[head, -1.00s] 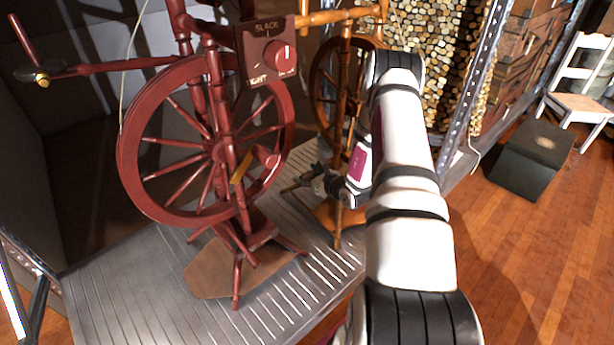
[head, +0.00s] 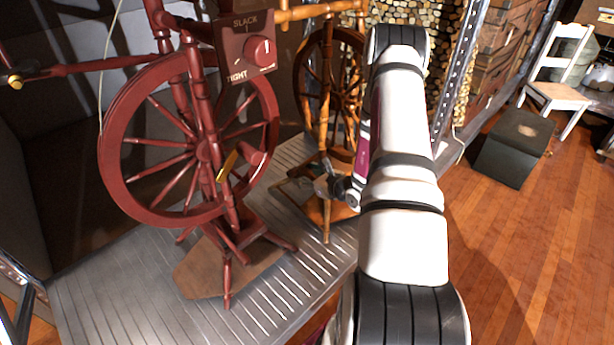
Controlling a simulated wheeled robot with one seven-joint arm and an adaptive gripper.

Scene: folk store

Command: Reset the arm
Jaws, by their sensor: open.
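My gripper (head: 322,184) shows in the head view just left of my white arm, which rises through the middle of the picture. It is small and partly hidden by the arm; it looks open with nothing in it. It appears in front of the lower part of the brown spinning wheel (head: 327,110); I cannot tell whether they touch. The red spinning wheel (head: 112,150) stands left of my gripper. It bears a panel marked SLACK and TIGHT with a red knob (head: 257,50).
Both wheels stand on a grey ridged platform (head: 110,290). Stacked firewood (head: 450,30) is behind my arm. A dark box (head: 513,150) and a white chair (head: 560,90) stand at the right. The wooden floor (head: 530,250) at the right front is clear.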

